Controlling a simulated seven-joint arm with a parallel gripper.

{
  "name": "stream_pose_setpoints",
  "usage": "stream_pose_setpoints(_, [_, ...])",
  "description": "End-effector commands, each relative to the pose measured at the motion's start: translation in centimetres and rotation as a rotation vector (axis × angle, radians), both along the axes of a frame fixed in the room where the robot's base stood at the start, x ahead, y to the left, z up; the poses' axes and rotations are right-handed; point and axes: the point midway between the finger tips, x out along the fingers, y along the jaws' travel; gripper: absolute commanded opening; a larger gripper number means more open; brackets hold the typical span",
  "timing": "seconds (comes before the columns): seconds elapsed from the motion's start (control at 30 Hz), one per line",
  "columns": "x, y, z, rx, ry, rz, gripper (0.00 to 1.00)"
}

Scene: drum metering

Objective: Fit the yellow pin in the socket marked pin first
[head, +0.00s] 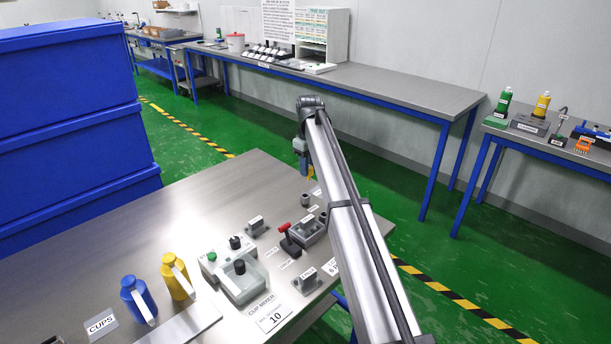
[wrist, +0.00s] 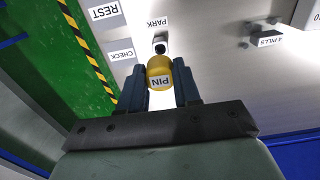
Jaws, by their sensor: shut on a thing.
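The yellow pin (wrist: 159,72), with a white PIN label, is between the two dark fingers of my gripper (wrist: 160,84) in the wrist view. My gripper is shut on it. In the head view the gripper (head: 308,172) is above the far right edge of the steel table, and a small bit of yellow shows at its tip. A small grey socket (wrist: 160,46) with a dark hole lies just beyond the pin in the wrist view, by a PARK label (wrist: 157,22). I cannot make out a socket marked pin in either view.
CHECK (wrist: 120,55) and REST (wrist: 104,12) labels lie left of the socket. The table also bears a red-handled lever (head: 289,238), a grey-green machine (head: 239,278), a blue bottle (head: 138,299) and a yellow bottle (head: 177,277). The table's far left area is clear.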

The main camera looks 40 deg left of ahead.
Motion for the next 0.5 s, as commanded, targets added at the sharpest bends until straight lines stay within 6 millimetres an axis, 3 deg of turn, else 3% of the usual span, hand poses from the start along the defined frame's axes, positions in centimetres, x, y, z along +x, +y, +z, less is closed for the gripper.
stream_pose_setpoints(0.3, [-2.1, -8.1, -0.6, 0.0, 0.0, -0.002, 0.0])
stream_pose_setpoints(0.5, [-2.4, -9.7, -0.7, 0.0, 0.0, 0.0, 0.0])
